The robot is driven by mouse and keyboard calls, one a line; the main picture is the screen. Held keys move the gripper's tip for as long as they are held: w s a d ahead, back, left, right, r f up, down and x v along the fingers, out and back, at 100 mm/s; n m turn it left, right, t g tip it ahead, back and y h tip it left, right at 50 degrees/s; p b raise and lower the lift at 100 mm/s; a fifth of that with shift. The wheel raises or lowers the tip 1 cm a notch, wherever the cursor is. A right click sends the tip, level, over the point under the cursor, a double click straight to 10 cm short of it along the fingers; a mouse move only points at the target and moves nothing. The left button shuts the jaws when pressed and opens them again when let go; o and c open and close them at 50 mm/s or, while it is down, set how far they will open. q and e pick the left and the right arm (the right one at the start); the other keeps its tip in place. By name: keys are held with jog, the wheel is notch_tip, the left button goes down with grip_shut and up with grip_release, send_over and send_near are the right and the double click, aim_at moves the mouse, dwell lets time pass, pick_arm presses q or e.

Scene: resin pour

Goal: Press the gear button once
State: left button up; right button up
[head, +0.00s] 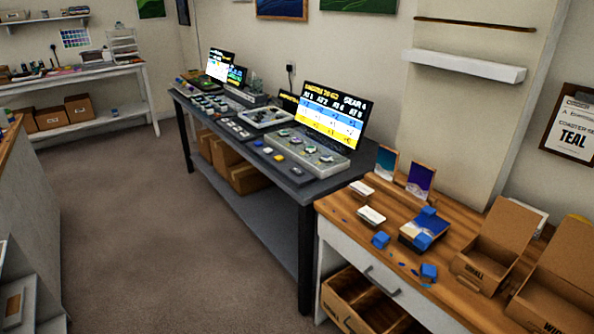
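A grey control console (305,150) with several small knobs or buttons on top lies on the dark workbench, before a lit screen (332,119) with a yellow header and rows of blue, white and yellow. The header seems to include "GEAR 4". A small yellow button-like block (267,150) and a paler one (279,158) sit at the console's front left. I cannot tell which button is the gear button; labels are too small to read. Neither of my grippers is in view.
The dark workbench (345,176) carries more consoles and a second lit screen (219,66) further back. A wooden table (345,208) with blue blocks, cards and open cardboard boxes (485,262) stands at front right. Carpeted floor (170,230) left of the workbench is clear.

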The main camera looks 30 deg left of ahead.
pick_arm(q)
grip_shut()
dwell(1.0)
